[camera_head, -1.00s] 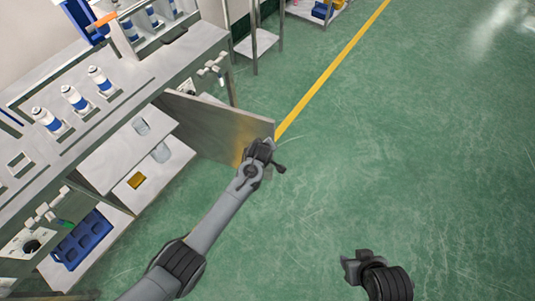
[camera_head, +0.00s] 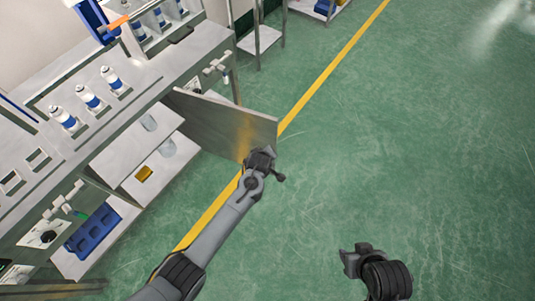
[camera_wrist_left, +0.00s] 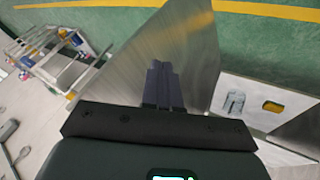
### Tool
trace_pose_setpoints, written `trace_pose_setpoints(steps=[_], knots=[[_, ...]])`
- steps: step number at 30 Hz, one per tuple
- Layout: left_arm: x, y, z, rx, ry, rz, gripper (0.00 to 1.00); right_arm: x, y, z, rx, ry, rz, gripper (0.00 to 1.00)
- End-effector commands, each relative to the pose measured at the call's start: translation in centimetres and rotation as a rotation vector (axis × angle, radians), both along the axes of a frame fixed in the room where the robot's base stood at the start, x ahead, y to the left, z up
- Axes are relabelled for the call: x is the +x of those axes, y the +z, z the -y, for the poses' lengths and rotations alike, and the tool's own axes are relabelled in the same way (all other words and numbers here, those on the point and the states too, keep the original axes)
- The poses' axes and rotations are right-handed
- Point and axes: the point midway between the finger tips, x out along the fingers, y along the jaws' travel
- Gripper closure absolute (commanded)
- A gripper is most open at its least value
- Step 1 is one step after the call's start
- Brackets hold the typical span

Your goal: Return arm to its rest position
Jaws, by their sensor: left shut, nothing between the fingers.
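My left arm reaches up from the bottom of the head view. Its gripper (camera_head: 263,158) is by the lower corner of the grey open panel (camera_head: 222,122) on the front of the workbench. In the left wrist view the two dark fingers (camera_wrist_left: 163,84) are together with nothing between them, in front of the same panel (camera_wrist_left: 196,62). I cannot tell whether they touch it. My right arm's dark end (camera_head: 365,262) is low over the floor at the bottom right; its fingers cannot be made out.
The workbench (camera_head: 150,80) fills the left, with several white-and-blue cans (camera_head: 88,97) in its top. Its lower shelves hold a blue bin (camera_head: 92,230) and a yellow item (camera_head: 144,173). The green floor (camera_head: 430,130) at right is clear, with a yellow line (camera_head: 325,85).

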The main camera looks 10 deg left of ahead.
Motion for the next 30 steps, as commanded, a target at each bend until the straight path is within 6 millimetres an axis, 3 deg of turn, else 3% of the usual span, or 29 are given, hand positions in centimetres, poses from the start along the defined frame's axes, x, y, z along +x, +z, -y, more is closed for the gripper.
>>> trace_pose_setpoints(steps=[1, 7, 17, 20, 23, 26, 30], knots=[[-0.6, 1.2, 0.3, -0.001, -0.001, 0.001, 1.00, 0.0, 0.7, 0.0, 0.001, -0.001, -0.001, 0.57], [-2.5, 3.8, 1.1, 0.000, -0.001, 0.001, 1.00, 0.0, 1.7, 0.0, 0.001, -0.002, -0.001, 0.57], [-4.1, 5.4, 1.7, 0.001, 0.000, -0.005, 1.00, 0.0, 2.2, 0.1, -0.004, 0.002, -0.002, 0.57], [-5.1, 4.4, 1.6, 0.002, 0.000, -0.025, 1.00, 0.0, 2.1, 0.2, -0.008, 0.005, -0.002, 0.57], [-7.2, 2.1, 1.2, 0.008, 0.002, -0.067, 1.00, 0.0, 2.1, 0.3, -0.011, 0.006, -0.002, 0.57], [-10.5, -1.2, 0.0, 0.015, 0.017, -0.130, 1.00, 0.0, 2.1, 0.3, -0.011, 0.006, -0.002, 0.57], [-17.3, -4.9, -3.4, -0.006, 0.061, -0.211, 1.00, 0.0, 2.1, 0.3, -0.011, 0.005, -0.003, 0.57]])
